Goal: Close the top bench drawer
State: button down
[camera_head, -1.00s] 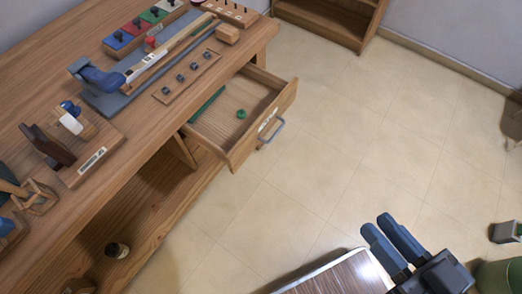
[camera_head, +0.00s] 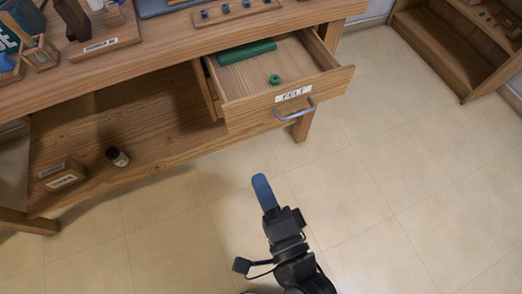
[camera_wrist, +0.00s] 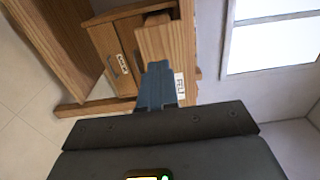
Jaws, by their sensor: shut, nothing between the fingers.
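The top bench drawer (camera_head: 290,108) stands pulled out under the right part of the workbench top. Its wooden front has a white FELT label (camera_head: 293,94) and a grey bar handle (camera_head: 296,110). A green block (camera_head: 247,52) and a small green ring (camera_head: 274,79) lie inside. My gripper (camera_head: 263,188) is shut and empty, with blue fingers, in front of and below the drawer front in the head view, apart from it. In the wrist view, my gripper (camera_wrist: 156,78) overlaps the drawer front (camera_wrist: 167,45) beside its label; contact cannot be told.
The workbench (camera_head: 150,58) carries tools and wooden holders. Its lower shelf (camera_head: 130,155) holds a dark bottle (camera_head: 117,156) and a small wooden box (camera_head: 63,175). A wooden shelf unit (camera_head: 455,45) stands at the upper right. The tiled floor (camera_head: 390,190) before the drawer is clear.

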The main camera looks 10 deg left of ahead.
aim_at(211, 67)
jog(key=p+x, duration=0.1)
jog(key=x, duration=1.2)
jog(key=shift+w+a+p, duration=0.15)
jog(key=shift+w+p, duration=0.1)
jog(key=shift+p, duration=0.05)
jog(key=b+x, duration=0.4)
jog(key=x, duration=1.5)
jog(key=shift+a+f, duration=0.1)
jog(key=shift+f, duration=0.05)
jog(key=shift+w+a+b, duration=0.3)
jog(key=shift+w, duration=0.2)
jog(key=shift+w+r, duration=0.15)
jog(key=shift+r, duration=0.2)
